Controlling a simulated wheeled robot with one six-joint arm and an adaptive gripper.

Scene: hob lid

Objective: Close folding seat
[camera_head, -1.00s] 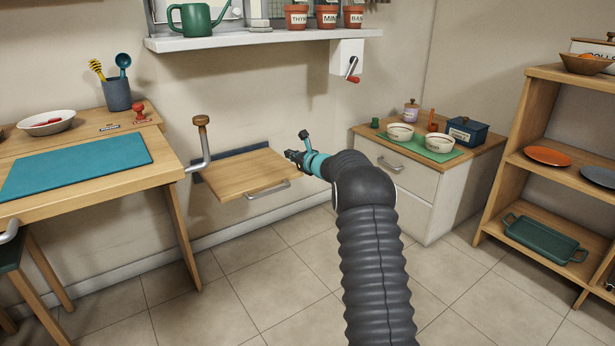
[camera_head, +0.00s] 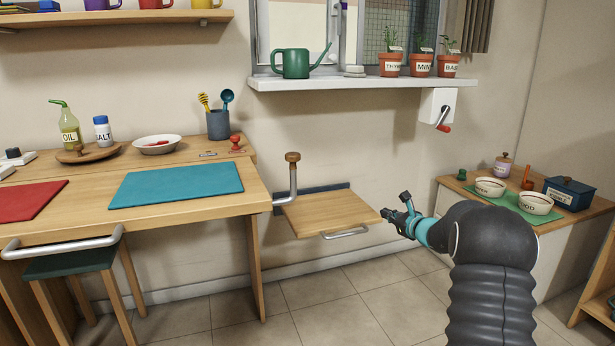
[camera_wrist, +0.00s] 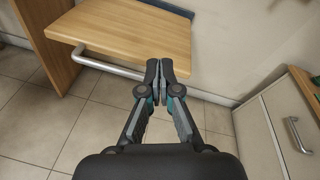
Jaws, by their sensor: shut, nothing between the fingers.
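The folding seat (camera_head: 330,212) is a light wooden panel on a dark blue wall bracket, folded down and about level. It has a metal bar handle (camera_head: 345,233) along its front edge. In the wrist view the seat (camera_wrist: 130,30) is at the top, with its handle (camera_wrist: 105,66) below the edge. My gripper (camera_head: 384,213) is shut and empty at the right front corner of the seat. In the wrist view my gripper (camera_wrist: 158,66) is close to that corner; whether it touches the panel I cannot tell.
A worktable (camera_head: 190,208) with a blue mat stands left of the seat. A bent metal lever with a wooden knob (camera_head: 292,157) rises at the seat's left. A cabinet (camera_head: 455,200) with bowls stands at the right. A windowsill (camera_head: 340,82) is above. The tiled floor in front is clear.

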